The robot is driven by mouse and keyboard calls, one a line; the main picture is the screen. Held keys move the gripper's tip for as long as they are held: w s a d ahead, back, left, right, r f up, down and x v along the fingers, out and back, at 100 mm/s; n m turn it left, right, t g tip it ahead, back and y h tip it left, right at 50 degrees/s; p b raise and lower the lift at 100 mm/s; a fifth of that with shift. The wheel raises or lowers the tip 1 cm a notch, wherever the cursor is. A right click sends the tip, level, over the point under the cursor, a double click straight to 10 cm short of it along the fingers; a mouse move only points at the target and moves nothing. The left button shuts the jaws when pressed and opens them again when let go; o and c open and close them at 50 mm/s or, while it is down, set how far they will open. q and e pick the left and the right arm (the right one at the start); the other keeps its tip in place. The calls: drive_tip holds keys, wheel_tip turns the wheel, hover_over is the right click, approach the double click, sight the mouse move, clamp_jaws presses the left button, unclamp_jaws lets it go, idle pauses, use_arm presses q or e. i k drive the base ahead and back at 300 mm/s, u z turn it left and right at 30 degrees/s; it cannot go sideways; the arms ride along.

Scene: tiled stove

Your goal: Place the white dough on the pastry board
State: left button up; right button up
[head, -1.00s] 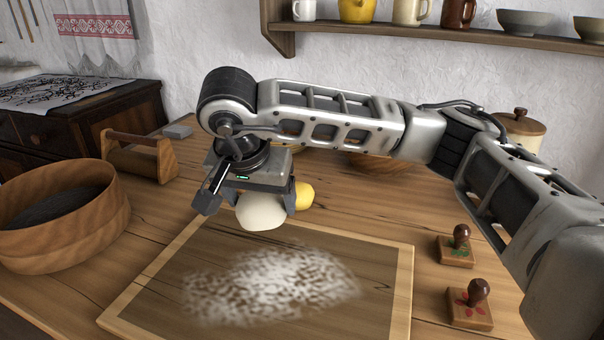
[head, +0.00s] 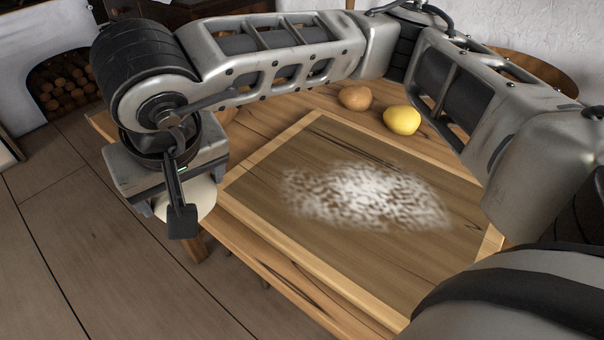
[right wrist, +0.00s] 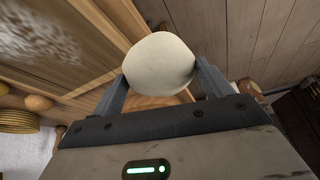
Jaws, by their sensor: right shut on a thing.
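The white dough (head: 200,198) is a smooth pale ball held in my right gripper (head: 178,215). In the head view it is at the left, partly hidden behind a finger, and appears beyond the table's left edge, over the floor. In the right wrist view the whole dough (right wrist: 158,60) shows between the two fingers of the gripper (right wrist: 160,78). The pastry board (head: 400,272) lies flat on the table to the right of the gripper, with a pale frame, a darker middle and a patch of white flour. My left gripper is not in view.
A brown potato-like thing (head: 355,98) and a yellow lemon-like thing (head: 402,120) lie behind the board. The wooden table (head: 285,275) ends at the left, with plank floor (head: 70,230) beyond. A niche with logs (head: 68,88) is at the far left. The board's top looks clear apart from flour.

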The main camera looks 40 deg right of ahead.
sight(365, 194)
drive_tip(key=u, duration=1.15)
drive_tip(key=i, duration=1.4)
drive_tip(key=z, duration=3.2)
